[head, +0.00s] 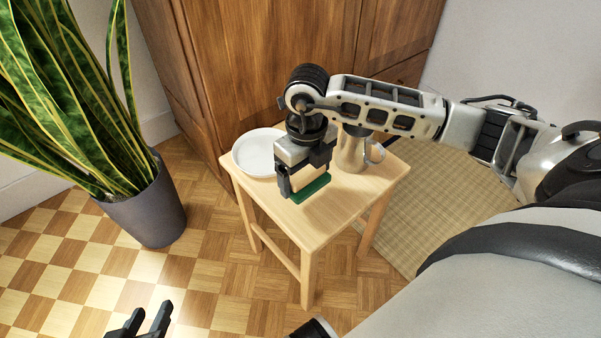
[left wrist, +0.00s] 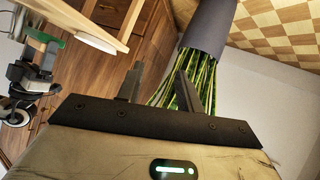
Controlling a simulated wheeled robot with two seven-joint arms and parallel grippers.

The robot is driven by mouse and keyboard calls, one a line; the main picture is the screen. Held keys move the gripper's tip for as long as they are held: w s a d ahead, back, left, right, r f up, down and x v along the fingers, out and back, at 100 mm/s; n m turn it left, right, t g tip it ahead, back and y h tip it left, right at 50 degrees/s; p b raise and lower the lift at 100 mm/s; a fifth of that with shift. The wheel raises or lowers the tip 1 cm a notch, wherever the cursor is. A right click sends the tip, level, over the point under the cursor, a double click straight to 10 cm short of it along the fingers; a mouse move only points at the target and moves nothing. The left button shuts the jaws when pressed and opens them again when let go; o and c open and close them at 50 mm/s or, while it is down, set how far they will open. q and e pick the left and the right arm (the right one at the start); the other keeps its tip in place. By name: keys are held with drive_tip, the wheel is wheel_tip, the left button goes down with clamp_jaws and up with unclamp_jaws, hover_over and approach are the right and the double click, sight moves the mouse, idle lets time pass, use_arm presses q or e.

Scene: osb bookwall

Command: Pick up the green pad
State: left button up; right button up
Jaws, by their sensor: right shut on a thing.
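The green pad (head: 314,188) is a flat dark green piece at the front of the small wooden table (head: 360,195). My right gripper (head: 302,184) points down over the table and is shut on the pad; its fingers cover part of it. I cannot tell whether the pad touches the tabletop. In the left wrist view the green pad (left wrist: 42,34) shows at the tips of my right gripper. My left gripper (head: 142,324) is open and empty, low over the floor at the bottom left; its spread fingers also show in the left wrist view (left wrist: 158,82).
A white plate (head: 253,153) lies at the table's back left. A metallic mug (head: 352,153) stands behind my right gripper. A wooden cabinet (head: 270,60) is behind the table. A potted plant (head: 140,208) stands at left, a woven mat (head: 440,205) at right.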

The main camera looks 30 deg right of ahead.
use_arm(q)
drive_tip(key=shift+a+f+g+y+p, duration=0.4)
drive_tip(key=shift+a+g+p, duration=0.1)
drive_tip(key=shift+p, duration=0.35)
use_arm(e)
drive_tip(key=s+r, duration=0.7)
drive_tip(key=s, duration=0.5)
drive_tip(key=shift+a+r, duration=0.2)
drive_tip(key=shift+r, duration=0.2)
use_arm(q)
drive_tip(key=shift+s, duration=0.1)
